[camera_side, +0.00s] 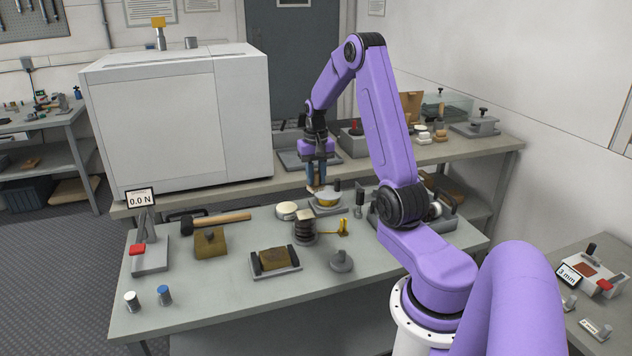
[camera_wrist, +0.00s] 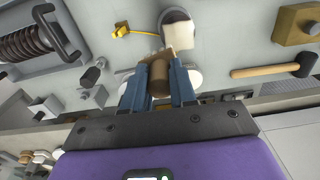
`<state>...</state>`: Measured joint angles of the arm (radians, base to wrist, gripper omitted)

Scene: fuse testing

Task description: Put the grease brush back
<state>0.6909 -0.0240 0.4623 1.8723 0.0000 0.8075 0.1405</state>
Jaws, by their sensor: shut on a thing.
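My gripper (camera_side: 316,184) is above the back middle of the bench, its blue fingers pointing down. In the wrist view, my gripper (camera_wrist: 159,88) is shut on the grease brush (camera_wrist: 158,76), whose brown, rounded handle shows between the fingers. The brush's lower end is mostly hidden from the wrist camera. In the side view the brush is too small and covered to make out clearly. A round dish with yellow contents (camera_side: 327,198) sits on a grey base just below the gripper. Whether the brush touches the dish, I cannot tell.
A white-lidded round tin (camera_side: 286,210) stands left of the dish. A mallet (camera_side: 215,220) lies left. A large white cabinet (camera_side: 180,115) rises behind.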

